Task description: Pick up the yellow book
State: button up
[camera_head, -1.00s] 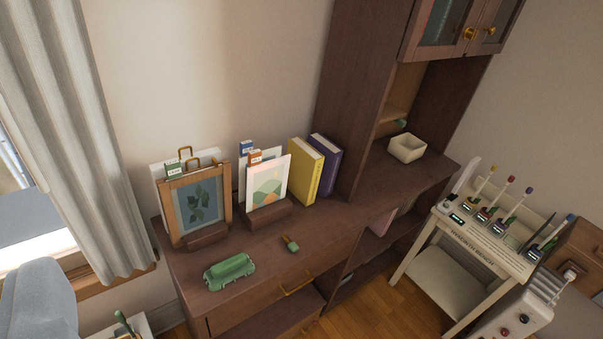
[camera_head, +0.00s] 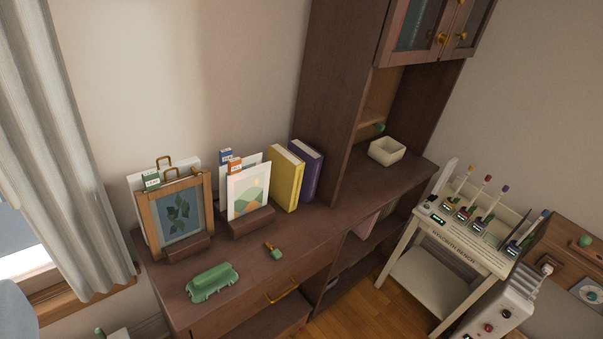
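The yellow book (camera_head: 287,178) stands upright on the dark wooden cabinet top (camera_head: 305,238), near the wall. A purple book (camera_head: 308,170) stands upright close on its right. My gripper is not in view.
A framed leaf picture (camera_head: 178,217) stands at the cabinet's left. A green case (camera_head: 212,281) and a small green item (camera_head: 273,251) lie in front. A tall cupboard (camera_head: 335,100) rises right of the books.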

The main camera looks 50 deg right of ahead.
aim_at(288, 170)
jog(key=z, duration=0.45)
jog(key=i, duration=0.7)
jog(key=z, duration=0.55)
jog(key=i, duration=0.65)
jog(key=u, duration=0.35)
